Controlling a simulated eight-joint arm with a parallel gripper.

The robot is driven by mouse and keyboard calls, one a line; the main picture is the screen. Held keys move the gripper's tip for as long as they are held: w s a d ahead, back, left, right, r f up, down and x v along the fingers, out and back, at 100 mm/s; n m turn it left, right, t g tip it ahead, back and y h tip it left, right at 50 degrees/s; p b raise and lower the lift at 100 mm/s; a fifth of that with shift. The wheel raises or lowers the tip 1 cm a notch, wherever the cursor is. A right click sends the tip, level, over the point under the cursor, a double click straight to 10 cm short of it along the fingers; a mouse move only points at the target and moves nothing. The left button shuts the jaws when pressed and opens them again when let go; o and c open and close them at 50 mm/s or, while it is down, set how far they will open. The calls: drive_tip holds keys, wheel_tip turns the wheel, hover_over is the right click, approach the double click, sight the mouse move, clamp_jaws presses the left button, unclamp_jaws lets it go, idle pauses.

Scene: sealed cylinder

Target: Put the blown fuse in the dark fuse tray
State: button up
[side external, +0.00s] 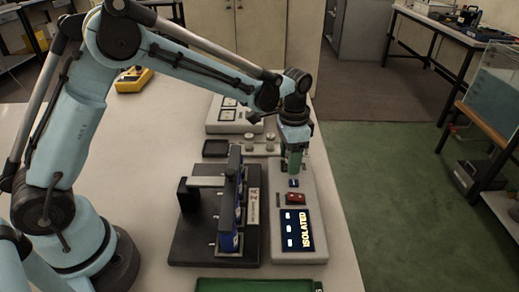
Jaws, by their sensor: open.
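My gripper (294,172) points down over the grey control panel (316,254), just behind its red switch (295,198). Its fingers are small and greenish here; nothing can be made out between them. A black stand (188,250) left of the panel carries a row of blue upright parts (229,240) and a pale horizontal cylinder (207,182). Which part is the blown fuse I cannot tell. A small dark square tray (215,148) lies behind the stand and looks empty. The panel's display (297,231) reads "ISOLATED".
A green tray (245,285) is cut off at the front edge of the picture. A pale meter box (232,113) stands behind the dark tray, and a yellow device (134,80) lies farther back left. The pale table (150,130) is clear left of the stand; its edge is right of the panel.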

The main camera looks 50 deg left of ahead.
clamp_jaws()
idle(0.3)
